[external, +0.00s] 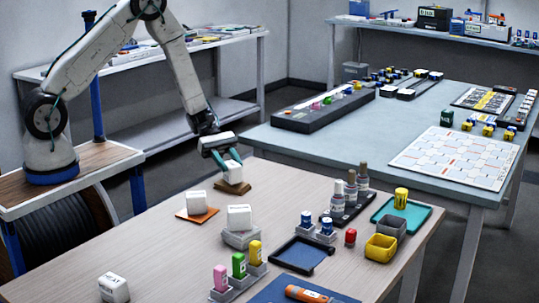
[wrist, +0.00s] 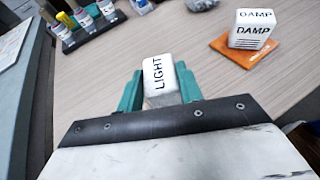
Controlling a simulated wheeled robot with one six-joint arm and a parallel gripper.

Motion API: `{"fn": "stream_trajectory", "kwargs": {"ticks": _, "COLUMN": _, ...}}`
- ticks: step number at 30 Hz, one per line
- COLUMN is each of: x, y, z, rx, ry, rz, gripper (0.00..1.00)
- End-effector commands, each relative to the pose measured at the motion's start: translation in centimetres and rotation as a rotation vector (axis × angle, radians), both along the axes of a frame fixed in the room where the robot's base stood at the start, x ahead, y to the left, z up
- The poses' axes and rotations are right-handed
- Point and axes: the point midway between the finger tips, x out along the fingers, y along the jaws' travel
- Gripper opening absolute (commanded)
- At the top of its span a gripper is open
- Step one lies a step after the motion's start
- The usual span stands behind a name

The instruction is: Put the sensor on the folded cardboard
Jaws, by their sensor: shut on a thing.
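A white block-shaped sensor (external: 232,172) is between the fingers of my gripper (external: 222,152). In the wrist view the same sensor (wrist: 160,80) reads "LIGHT", and the green fingers of my gripper (wrist: 161,90) are shut on its two sides. Directly below it in the external view is a brown cardboard piece (external: 234,189) at the table's back edge. I cannot tell whether the sensor touches it. The cardboard is hidden in the wrist view. Another white sensor (wrist: 255,30), marked "DAMP", sits on an orange pad (wrist: 230,56).
On the wooden table (external: 165,250), a white block (external: 239,217) sits on a grey stand (external: 240,239), and another (external: 114,288) lies front left. A bottle rack (external: 346,204), a dark blue tray (external: 300,254) and a teal tray (external: 402,217) stand right.

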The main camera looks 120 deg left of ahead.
Motion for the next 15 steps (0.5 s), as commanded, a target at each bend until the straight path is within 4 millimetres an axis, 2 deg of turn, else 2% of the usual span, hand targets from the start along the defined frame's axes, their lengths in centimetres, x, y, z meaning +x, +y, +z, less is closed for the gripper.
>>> {"fn": "stream_trajectory", "kwargs": {"ticks": 2, "x": 0.01, "y": 0.0, "z": -0.68, "rx": 0.0, "ry": 0.0, "rz": 0.0, "gripper": 0.13}}
{"fn": "stream_trajectory", "kwargs": {"ticks": 12, "x": 0.01, "y": -0.01, "z": -0.96, "rx": 0.001, "ry": 0.0, "rz": 0.0, "gripper": 0.13}}
{"fn": "stream_trajectory", "kwargs": {"ticks": 13, "x": 0.01, "y": 0.0, "z": -0.9, "rx": 0.001, "ry": 0.0, "rz": 0.0, "gripper": 0.44}}
{"fn": "stream_trajectory", "kwargs": {"ticks": 15, "x": 0.01, "y": 0.0, "z": -0.88, "rx": 0.001, "ry": 0.0, "rz": 0.0, "gripper": 0.58}}
